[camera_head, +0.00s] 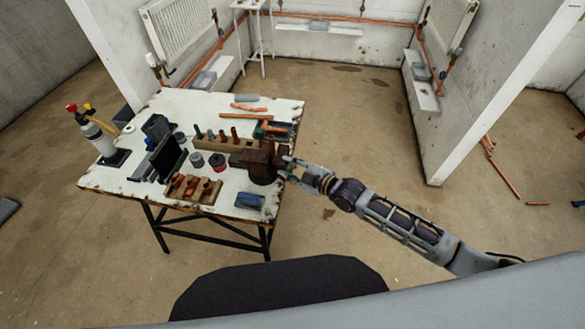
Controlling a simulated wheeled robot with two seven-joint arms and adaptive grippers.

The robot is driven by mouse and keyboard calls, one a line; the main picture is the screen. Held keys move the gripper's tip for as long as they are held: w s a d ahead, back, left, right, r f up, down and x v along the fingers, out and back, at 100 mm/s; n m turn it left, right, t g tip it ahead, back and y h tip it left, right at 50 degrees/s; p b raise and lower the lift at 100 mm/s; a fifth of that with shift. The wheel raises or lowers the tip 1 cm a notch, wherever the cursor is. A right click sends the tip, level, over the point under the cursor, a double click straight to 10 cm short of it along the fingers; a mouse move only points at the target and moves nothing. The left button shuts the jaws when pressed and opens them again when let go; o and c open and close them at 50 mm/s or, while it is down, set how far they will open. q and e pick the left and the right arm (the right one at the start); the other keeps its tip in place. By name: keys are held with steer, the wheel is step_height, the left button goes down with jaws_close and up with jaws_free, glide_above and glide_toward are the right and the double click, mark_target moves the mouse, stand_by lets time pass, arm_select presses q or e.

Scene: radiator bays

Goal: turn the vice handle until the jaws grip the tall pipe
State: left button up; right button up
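The brown, rusty vice (262,163) stands at the right edge of the white workbench (228,208). My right gripper (283,168) reaches in from the right and is at the vice's right side, where the handle would be. The handle is too small or hidden to make out. I cannot tell whether the fingers touch it or are closed. I cannot pick out a tall pipe in the jaws, and the jaw gap is not clear at this size. My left gripper is not in view.
A wooden block with short upright pieces (222,143) stands behind the vice. A wooden rack (191,189) and a blue item (249,201) lie nearer. A gas torch (88,126) stands at left. The floor (350,120) right of the bench is clear.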

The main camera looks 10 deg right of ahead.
steer(key=shift+s, duration=0.15)
steer(key=v, duration=1.2)
stand_by(0.6)
steer(key=shift+d, duration=0.1)
